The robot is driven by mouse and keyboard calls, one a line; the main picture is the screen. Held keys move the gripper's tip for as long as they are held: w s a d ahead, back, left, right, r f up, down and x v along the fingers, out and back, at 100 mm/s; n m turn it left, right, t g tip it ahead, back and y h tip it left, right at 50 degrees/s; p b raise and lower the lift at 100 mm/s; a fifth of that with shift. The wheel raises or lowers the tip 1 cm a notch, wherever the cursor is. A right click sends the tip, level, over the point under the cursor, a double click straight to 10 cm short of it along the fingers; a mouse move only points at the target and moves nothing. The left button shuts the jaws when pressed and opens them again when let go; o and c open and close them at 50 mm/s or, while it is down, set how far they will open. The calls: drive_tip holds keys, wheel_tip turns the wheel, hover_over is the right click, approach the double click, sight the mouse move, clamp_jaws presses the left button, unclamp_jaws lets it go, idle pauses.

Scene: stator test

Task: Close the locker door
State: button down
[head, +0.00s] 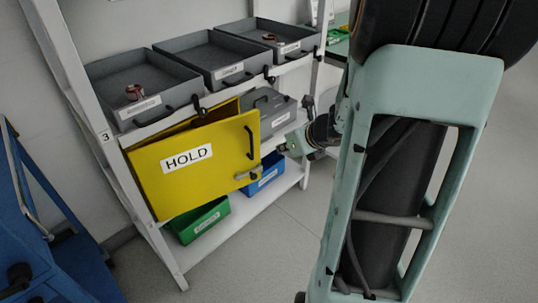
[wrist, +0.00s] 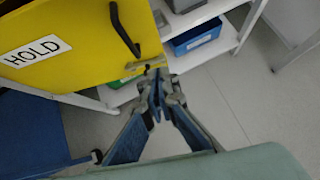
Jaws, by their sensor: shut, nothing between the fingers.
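The yellow locker door (head: 215,180) carries a white HOLD label (head: 187,158) and a black bar handle (head: 250,142) near its right edge. It stands ajar, with a gap showing along its top edge against the yellow locker body. A metal latch (head: 247,174) sits low on its right edge. In the wrist view the door (wrist: 85,45) fills the upper left, with its handle (wrist: 124,30) above the fingers. My gripper (wrist: 157,82) is shut and empty, its tips close to the latch at the door's lower right corner. I cannot tell whether they touch.
Grey trays (head: 215,60) stand on the shelf above the locker. A green bin (head: 200,220) and a blue bin (head: 264,172) sit on the lower shelf. A blue cart (head: 50,250) stands at the left. The floor (head: 265,255) in front is clear.

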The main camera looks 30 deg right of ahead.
sight(259, 147)
drive_tip(key=shift+w+r+b+x, duration=0.35)
drive_tip(key=shift+b+x, duration=0.2)
drive_tip(key=shift+x, duration=1.6)
drive_tip(key=shift+w+r+b+x, duration=0.3)
drive_tip(key=shift+b+x, duration=0.3)
drive_tip(key=shift+x, duration=1.55)
drive_tip(key=shift+w+r+b+x, duration=0.35)
drive_tip(key=shift+b+x, duration=0.2)
drive_tip(key=shift+x, duration=1.6)
drive_tip(key=shift+a, duration=0.15)
